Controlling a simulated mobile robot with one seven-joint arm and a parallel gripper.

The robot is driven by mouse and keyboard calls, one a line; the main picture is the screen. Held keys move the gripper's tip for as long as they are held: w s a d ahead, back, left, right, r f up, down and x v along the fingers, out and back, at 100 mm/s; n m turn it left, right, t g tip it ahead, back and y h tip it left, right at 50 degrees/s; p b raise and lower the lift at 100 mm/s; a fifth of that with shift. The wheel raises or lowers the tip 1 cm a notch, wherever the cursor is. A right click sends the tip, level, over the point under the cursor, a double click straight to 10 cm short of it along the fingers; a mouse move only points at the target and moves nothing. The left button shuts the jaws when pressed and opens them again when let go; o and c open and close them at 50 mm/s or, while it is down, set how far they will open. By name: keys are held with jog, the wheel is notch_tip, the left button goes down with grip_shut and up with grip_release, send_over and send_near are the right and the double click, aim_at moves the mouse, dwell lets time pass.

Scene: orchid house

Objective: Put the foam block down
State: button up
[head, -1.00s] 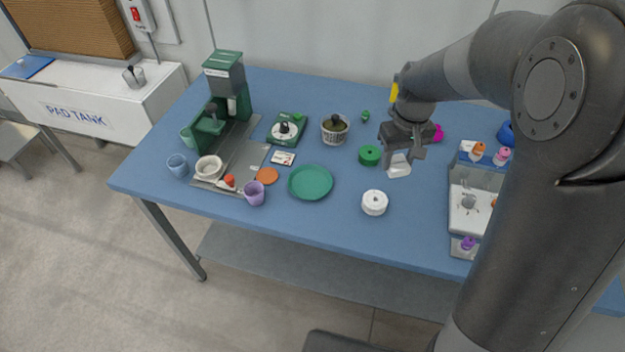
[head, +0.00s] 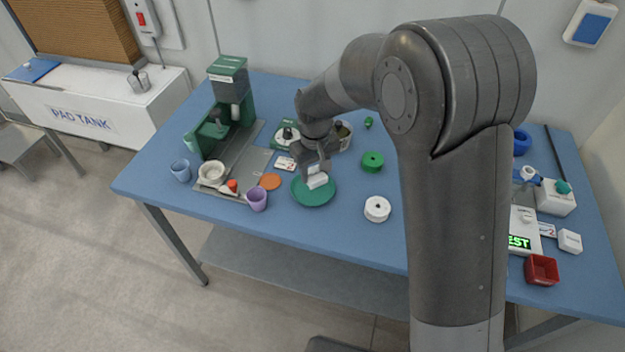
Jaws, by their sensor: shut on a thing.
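My gripper (head: 314,172) is over the green plate (head: 315,199) and points down. It is shut on a small white foam block (head: 317,181). The block shows just below the fingers, in front of the plate's middle. I cannot tell whether the block touches the plate or hangs a little above it. The fingers partly hide the block's upper side, and the block and gripper hide the back of the plate.
An orange disc (head: 270,181) and a purple cup (head: 257,200) stand left of the plate. A green spool (head: 372,162) and a white spool (head: 377,208) stand to the right. A dark-topped pot (head: 344,135) is behind my gripper. The blue table (head: 335,238) is clear in front.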

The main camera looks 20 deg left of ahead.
aim_at(313, 173)
jog(key=shift+a+f, duration=0.35)
jog(key=shift+f, duration=1.85)
jog(key=shift+f, duration=0.1)
jog(key=o, duration=1)
jog(key=shift+c, duration=0.2)
